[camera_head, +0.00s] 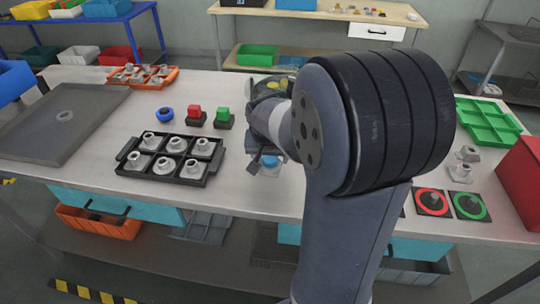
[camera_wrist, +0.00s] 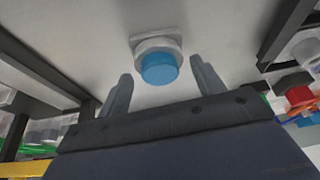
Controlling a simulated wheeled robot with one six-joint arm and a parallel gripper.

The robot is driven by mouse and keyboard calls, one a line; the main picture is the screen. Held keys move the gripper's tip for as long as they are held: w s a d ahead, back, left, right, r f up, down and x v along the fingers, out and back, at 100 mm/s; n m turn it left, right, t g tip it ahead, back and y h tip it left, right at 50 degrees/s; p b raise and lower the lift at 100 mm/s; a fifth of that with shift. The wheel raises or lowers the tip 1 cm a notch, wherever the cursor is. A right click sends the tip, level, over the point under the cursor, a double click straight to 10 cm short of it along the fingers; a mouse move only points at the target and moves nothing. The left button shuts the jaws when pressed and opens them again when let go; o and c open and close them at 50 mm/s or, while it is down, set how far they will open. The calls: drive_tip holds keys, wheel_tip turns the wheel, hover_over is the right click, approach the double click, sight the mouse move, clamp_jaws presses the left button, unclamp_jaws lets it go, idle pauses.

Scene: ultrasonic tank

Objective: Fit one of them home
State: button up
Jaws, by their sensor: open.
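A pale grey part with a blue round top (camera_wrist: 159,68) shows in the wrist view, between the tips of my open gripper (camera_wrist: 163,80) or just beyond them; contact cannot be told. In the head view, this blue-topped part (camera_head: 269,161) is on the table below my wrist, partly hidden by my arm. A black compartment tray (camera_head: 126,172) left of it holds several grey flanged parts (camera_head: 175,146). An orange tray (camera_head: 160,80) at the back left also holds grey parts.
A large grey tray (camera_head: 50,140) lies at left. At right are a green tray (camera_head: 487,122), a red bin (camera_head: 520,170) and red and green ringed pads (camera_head: 432,202).

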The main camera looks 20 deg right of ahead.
drive_tip(key=v, duration=1)
drive_tip(key=shift+s+r, duration=0.2)
drive_tip(key=shift+r, duration=0.15)
drive_tip(key=shift+f, duration=0.1)
drive_tip(key=x, duration=1)
drive_tip(key=shift+w+f, duration=0.25)
drive_tip(key=shift+f, duration=0.1)
drive_tip(key=shift+r, duration=0.15)
drive_tip(key=shift+r, duration=0.1)
